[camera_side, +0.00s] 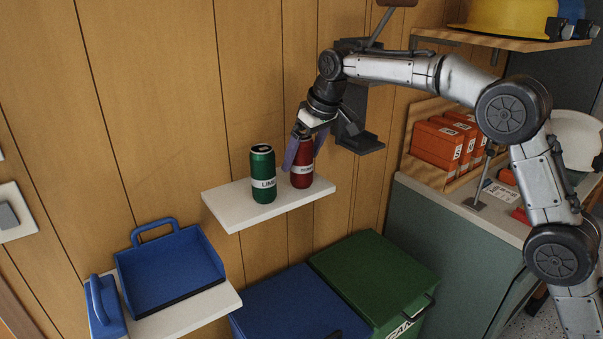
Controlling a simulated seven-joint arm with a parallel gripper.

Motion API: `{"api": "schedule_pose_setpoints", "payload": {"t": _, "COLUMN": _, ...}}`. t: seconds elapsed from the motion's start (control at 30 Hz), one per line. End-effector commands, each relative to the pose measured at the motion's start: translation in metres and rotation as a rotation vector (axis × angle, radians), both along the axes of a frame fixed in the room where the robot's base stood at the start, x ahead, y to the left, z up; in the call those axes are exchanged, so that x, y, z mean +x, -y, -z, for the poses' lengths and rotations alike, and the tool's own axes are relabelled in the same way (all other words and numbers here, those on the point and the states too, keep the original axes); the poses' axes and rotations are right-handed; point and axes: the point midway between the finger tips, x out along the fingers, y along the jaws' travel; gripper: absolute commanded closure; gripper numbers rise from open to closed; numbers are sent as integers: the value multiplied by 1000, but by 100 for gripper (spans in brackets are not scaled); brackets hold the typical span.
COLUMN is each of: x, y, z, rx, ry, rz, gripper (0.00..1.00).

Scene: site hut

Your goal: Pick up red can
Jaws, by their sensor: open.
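The red can (302,173) stands upright on the right part of a small white wall shelf (228,208). My gripper (302,163) is at the red can, pointing down, with one finger at its left side and the other at its upper right. The jaws are open around the can's upper part. The can's top is partly hidden by the gripper. Whether the fingers touch the can cannot be told.
A green can (262,176) stands upright close to the left of the red can. Below are a blue dustpan (170,265) on a lower shelf, a blue bin (290,305) and a green bin (375,270). A dark bracket (360,138) is on the wall at right.

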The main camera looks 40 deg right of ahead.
Motion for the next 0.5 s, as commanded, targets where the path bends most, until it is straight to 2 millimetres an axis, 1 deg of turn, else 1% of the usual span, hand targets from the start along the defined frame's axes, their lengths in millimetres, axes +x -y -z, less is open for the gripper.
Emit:
{"api": "schedule_pose_setpoints", "payload": {"t": 0.03, "x": 3, "y": -2, "z": 8, "rx": 0, "ry": -1, "rz": 0, "gripper": 1}}
{"api": "schedule_pose_setpoints", "payload": {"t": 0.17, "x": 8, "y": -2, "z": 19, "rx": 0, "ry": 1, "rz": 0, "gripper": 1}}
{"api": "schedule_pose_setpoints", "payload": {"t": 0.43, "x": 9, "y": -3, "z": 22, "rx": 0, "ry": 2, "rz": 0, "gripper": 1}}
{"api": "schedule_pose_setpoints", "payload": {"t": 0.47, "x": 9, "y": -3, "z": 22, "rx": 0, "ry": 2, "rz": 0, "gripper": 3}}
{"api": "schedule_pose_setpoints", "payload": {"t": 0.5, "x": 9, "y": -3, "z": 22, "rx": 0, "ry": 2, "rz": 0, "gripper": 10}}
